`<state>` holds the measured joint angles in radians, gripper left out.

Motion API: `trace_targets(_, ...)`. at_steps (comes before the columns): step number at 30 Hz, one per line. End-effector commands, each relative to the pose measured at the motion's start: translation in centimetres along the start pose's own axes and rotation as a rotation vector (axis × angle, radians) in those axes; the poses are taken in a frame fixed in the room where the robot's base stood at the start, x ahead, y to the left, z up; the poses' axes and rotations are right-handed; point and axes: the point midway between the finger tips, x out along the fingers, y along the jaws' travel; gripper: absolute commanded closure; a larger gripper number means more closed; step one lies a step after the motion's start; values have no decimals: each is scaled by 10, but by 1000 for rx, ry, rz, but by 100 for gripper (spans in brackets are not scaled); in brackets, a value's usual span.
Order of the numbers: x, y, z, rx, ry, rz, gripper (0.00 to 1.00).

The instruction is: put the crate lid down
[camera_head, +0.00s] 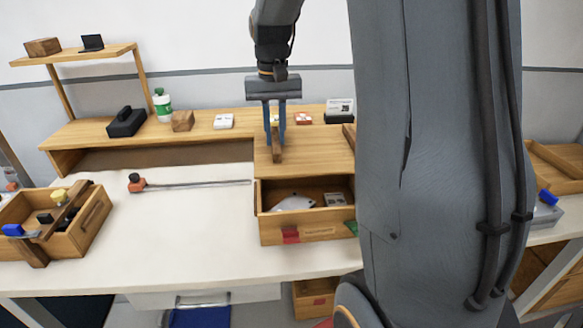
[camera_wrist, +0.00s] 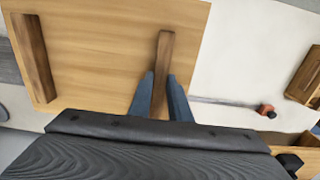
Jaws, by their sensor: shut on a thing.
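The crate lid (camera_head: 320,158) is a flat light wooden board with dark wooden bars on top. In the wrist view the lid (camera_wrist: 100,50) fills the upper left, with one bar at its left side and another near its right edge. The lid is level, above or at the back of an open wooden box (camera_head: 305,234). I cannot tell whether it touches anything beneath. My arm hides the lid's right end in the head view.
The box holds a grey piece and a small pale item. An orange-ended rod (camera_head: 190,184) lies on the white table (camera_head: 180,235). A wooden crate (camera_head: 85,235) with blocks stands left. A back shelf (camera_head: 85,135) carries several small objects. The table's middle front is clear.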

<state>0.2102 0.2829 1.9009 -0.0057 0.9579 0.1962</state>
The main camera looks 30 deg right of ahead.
Motion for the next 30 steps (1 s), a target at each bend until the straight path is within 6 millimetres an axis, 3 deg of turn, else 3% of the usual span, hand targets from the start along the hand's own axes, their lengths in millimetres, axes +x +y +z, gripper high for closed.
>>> trace_targets(6,36,-3,3,-6,-5,1,100)
trace_targets(14,55,-4,2,-8,-2,1,100)
trace_targets(20,81,-4,2,-8,-3,1,100)
trace_targets(30,86,-4,1,-7,0,0,100)
